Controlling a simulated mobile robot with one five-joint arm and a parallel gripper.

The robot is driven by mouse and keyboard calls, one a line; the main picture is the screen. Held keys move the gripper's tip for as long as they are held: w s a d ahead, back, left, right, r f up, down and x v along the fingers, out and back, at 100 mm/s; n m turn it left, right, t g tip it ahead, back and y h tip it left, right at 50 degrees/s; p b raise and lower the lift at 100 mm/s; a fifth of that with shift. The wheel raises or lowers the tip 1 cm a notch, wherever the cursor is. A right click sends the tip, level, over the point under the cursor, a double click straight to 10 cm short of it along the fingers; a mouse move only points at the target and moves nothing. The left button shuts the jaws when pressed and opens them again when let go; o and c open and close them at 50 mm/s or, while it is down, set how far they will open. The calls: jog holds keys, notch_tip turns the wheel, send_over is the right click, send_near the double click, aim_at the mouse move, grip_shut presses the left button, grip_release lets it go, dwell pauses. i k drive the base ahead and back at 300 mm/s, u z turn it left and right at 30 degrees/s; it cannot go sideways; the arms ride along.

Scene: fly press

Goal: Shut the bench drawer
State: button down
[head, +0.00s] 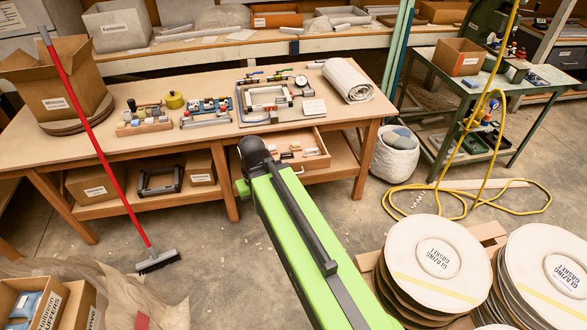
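The bench drawer (318,163) is a light wooden drawer under the front edge of the wooden workbench (205,147). It stands pulled out, with several small pale and dark items inside. My green arm reaches from the bottom of the head view up to the drawer and ends in a dark rounded joint. That joint covers the left part of the drawer. My gripper's fingers do not show, so I cannot tell whether they touch the drawer.
A red-handled broom (85,130) leans against the bench's left side. A white sack (396,153) stands right of the bench. A yellow hose (455,200) lies on the floor. Stacked discs (437,262) stand at lower right. The floor before the bench is partly clear.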

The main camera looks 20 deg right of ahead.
aim_at(309, 137)
jog(key=u, duration=0.3)
jog(key=i, duration=1)
